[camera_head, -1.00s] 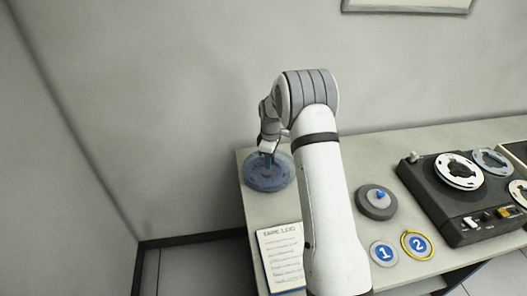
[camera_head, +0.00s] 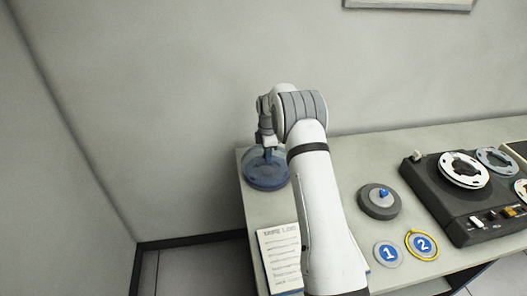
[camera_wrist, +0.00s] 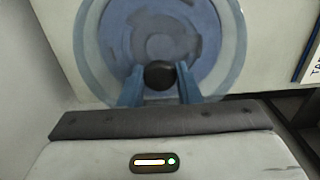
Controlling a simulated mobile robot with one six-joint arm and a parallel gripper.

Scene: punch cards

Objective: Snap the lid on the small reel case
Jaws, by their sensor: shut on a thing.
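A round, bluish see-through case (camera_head: 265,180) lies at the left end of the table. In the wrist view, a clear round lid (camera_wrist: 232,40) with a dark knob (camera_wrist: 160,74) covers most of the view, and a blue-grey disc shows through it. My gripper (camera_head: 267,156) points down over the middle of the case. Its two blue fingers (camera_wrist: 159,84) are shut on the lid's knob. The lid looks roughly centred on the case. I cannot tell whether its rim is fully seated all round.
A grey round piece with a blue knob (camera_head: 379,201) sits mid-table. Discs marked 1 (camera_head: 388,254) and 2 (camera_head: 422,245) lie in front of it. A dark tape machine (camera_head: 470,205) stands at right. A tape log sheet (camera_head: 281,260) lies at the front left. The wall is close behind.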

